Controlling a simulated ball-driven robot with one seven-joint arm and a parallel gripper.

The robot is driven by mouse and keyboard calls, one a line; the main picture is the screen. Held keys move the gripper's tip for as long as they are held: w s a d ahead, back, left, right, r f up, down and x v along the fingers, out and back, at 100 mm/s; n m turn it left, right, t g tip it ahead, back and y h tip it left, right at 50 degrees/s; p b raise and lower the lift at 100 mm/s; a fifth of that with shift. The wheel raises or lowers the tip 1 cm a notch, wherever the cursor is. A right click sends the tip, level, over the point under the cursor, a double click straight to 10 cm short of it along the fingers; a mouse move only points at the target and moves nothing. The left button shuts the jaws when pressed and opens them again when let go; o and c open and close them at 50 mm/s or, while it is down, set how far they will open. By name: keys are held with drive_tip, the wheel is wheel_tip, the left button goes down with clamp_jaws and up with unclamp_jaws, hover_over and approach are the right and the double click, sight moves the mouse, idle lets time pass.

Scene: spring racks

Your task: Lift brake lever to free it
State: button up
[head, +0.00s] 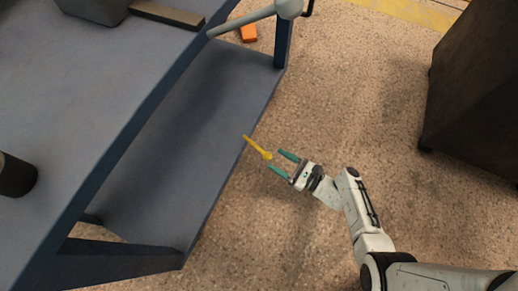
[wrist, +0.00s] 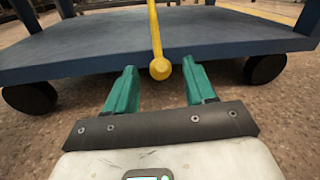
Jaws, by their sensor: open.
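The brake lever is a thin yellow bar with a round knob (head: 267,155) at its near end. In the head view it slants up and left from the knob to the edge of the blue cart's lower shelf. My gripper (head: 282,163) is open, with its two teal fingers apart and the knob close to the gap between the tips. In the wrist view the yellow lever (wrist: 155,35) rises from its knob, which shows between the finger tips (wrist: 160,85). Neither finger visibly touches it. The lever's far end is out of the wrist view.
The blue cart's lower shelf (head: 190,130) lies just beyond the lever, with black wheels (wrist: 30,97) below it. A grey bar with a ball end (head: 289,8) juts from the cart's upper right. A dark cabinet (head: 480,90) stands at right. The speckled floor between is clear.

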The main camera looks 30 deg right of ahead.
sight(266, 154)
drive_tip(key=b+x, duration=0.2)
drive_tip(key=x, duration=0.6)
drive_tip(key=shift+w+a, duration=0.15)
drive_tip(key=shift+a, duration=0.05)
drive_tip(key=shift+c, duration=0.2)
clamp_jaws()
drive_tip(key=shift+r, duration=0.1)
